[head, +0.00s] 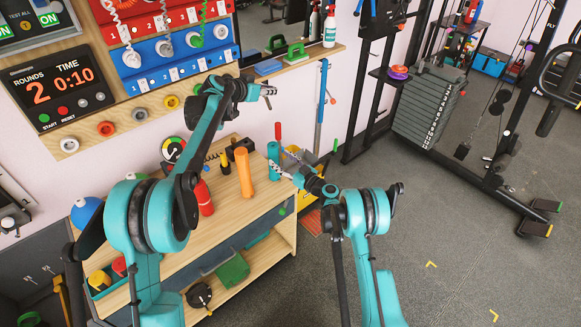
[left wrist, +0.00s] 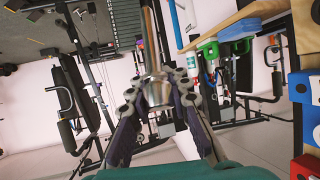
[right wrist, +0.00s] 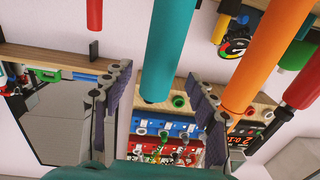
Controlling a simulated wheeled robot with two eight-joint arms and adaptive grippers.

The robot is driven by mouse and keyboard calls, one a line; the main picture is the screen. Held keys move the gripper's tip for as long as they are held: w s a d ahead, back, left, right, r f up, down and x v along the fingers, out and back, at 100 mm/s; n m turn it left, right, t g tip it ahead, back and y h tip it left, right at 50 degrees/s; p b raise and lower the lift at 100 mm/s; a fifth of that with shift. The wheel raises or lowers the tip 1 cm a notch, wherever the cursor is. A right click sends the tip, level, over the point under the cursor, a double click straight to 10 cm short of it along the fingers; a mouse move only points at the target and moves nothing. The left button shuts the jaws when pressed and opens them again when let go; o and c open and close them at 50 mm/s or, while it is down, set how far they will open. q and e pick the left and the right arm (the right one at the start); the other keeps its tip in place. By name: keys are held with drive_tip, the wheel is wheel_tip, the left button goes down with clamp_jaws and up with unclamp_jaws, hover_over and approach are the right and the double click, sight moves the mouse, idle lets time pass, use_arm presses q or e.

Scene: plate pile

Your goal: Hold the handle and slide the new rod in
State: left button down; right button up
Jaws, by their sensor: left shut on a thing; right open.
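My left gripper (head: 268,92) is raised in front of the wall, below the shelf. In the left wrist view it (left wrist: 155,90) is shut on a shiny metal rod (left wrist: 151,48), which points away from the fingers. My right gripper (head: 280,168) is low at the right end of the wooden bench. In the right wrist view it (right wrist: 158,88) is open, with a teal cylinder (right wrist: 170,45) showing between its fingers. I cannot tell whether they touch it. The teal cylinder also shows in the head view (head: 273,152). An orange cylinder (head: 243,172) stands left of it.
The wooden bench (head: 262,205) also holds a red cylinder (head: 204,197) and a dark block. A wall shelf (head: 312,55) carries green-handled floats and a spray bottle (head: 330,27). A timer panel (head: 62,88) hangs at left. Gym machines stand at right, with open floor (head: 450,240) before them.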

sight(277, 156)
drive_tip(key=shift+x, duration=2.55)
clamp_jaws()
